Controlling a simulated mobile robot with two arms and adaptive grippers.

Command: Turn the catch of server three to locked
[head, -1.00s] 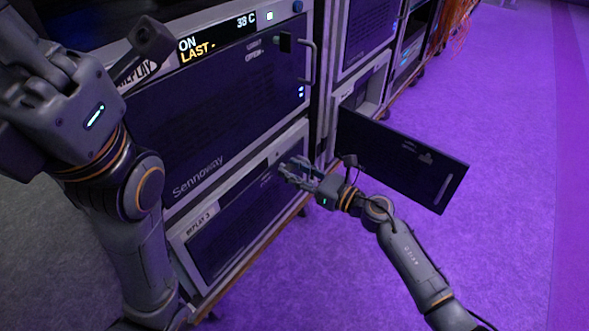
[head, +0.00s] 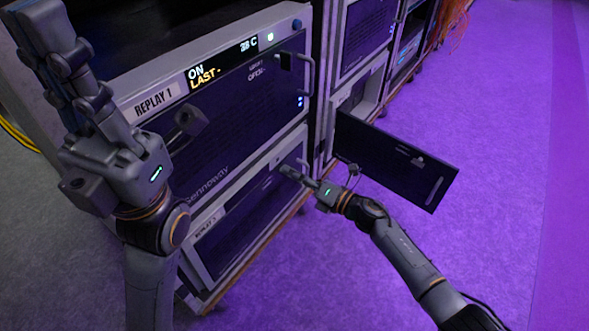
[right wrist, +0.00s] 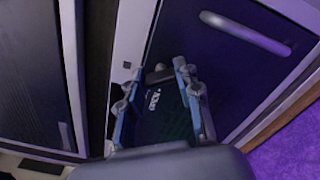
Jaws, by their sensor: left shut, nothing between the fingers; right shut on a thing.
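Server three is the lower unit (head: 225,240) in the left rack in the head view, with a small label, hard to read, at its left end. My right gripper (head: 290,172) is at the upper right of its front. In the right wrist view it is shut on the small dark catch (right wrist: 158,75), which lies between the fingertips. White lettering beside the catch is too blurred to read, so its setting is unclear. In the head view the fingers hide the catch. My left gripper (head: 45,35) is shut and empty, raised at the upper left.
The REPLAY 1 server (head: 235,105) sits above, with a dark catch (head: 286,61) and a handle. A dark door panel (head: 395,165) stands open from the rack to the right, close to my right gripper. The purple floor (head: 480,240) is clear.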

